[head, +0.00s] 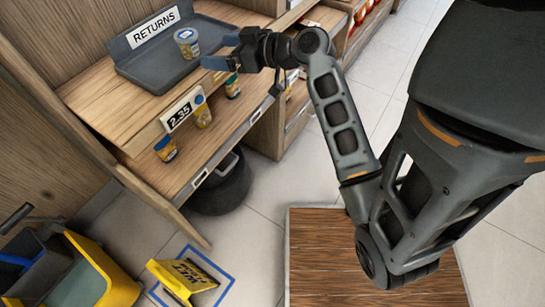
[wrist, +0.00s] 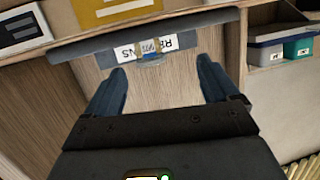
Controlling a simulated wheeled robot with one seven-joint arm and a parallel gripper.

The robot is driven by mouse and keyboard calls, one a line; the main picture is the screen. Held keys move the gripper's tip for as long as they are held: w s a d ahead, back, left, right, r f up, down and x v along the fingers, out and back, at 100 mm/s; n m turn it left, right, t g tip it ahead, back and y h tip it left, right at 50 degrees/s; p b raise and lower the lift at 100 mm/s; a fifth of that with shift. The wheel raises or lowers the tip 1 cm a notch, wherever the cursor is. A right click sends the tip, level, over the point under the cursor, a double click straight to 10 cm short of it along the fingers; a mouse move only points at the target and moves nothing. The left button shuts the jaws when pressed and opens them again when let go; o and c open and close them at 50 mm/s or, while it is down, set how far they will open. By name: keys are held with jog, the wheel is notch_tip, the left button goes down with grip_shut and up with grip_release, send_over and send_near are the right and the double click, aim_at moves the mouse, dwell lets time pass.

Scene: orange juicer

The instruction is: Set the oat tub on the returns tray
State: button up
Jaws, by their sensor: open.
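A small tub (head: 187,42) with a pale top and a yellow and blue side stands upright on the dark returns tray (head: 150,66), near the tray's raised back and the RETURNS sign (head: 154,27). Its label is too small to read, so I cannot confirm it is the oat tub. My gripper (head: 220,52) is open and empty at the tray's right side, apart from the tub. In the wrist view, the tub (wrist: 152,54) shows small beyond the spread fingers, in front of the upside-down sign.
Below the tray, a lower shelf holds a blue-and-yellow tub (head: 165,148), a yellowish tub (head: 203,113) and a green tub (head: 232,86). A 2.35 price tag (head: 181,111) hangs there. A black bin (head: 222,185) and a yellow floor sign (head: 183,275) stand on the floor.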

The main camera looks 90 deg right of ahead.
jog(key=shift+m+g, duration=0.3)
jog(key=shift+g, duration=0.4)
jog(key=a+f, duration=0.1)
jog(key=a, duration=0.1)
jog(key=a+f, duration=0.2)
jog(key=a, duration=0.1)
jog(key=w+a+f, duration=0.1)
jog(key=a+f, duration=0.1)
jog(key=shift+a+f, duration=0.1)
jog(key=shift+a, duration=0.05)
jog(key=s+a+f, duration=0.3)
jog(key=a, duration=0.7)
jog(key=s+a+r+n+y, duration=0.1)
jog(key=s+a+r, duration=0.1)
jog(key=a, duration=0.3)
jog(key=s+a+r+n+t+y, duration=0.1)
jog(key=s+a+r+n+y, duration=0.1)
jog(key=s+a+r, duration=0.1)
jog(key=s+a+r+n+t+y, duration=0.1)
jog(key=s+a+r+n+y, duration=0.1)
jog(key=s+a, duration=0.3)
jog(key=a, duration=0.3)
jog(key=shift+r, duration=0.35)
jog(key=shift+s+r, duration=0.1)
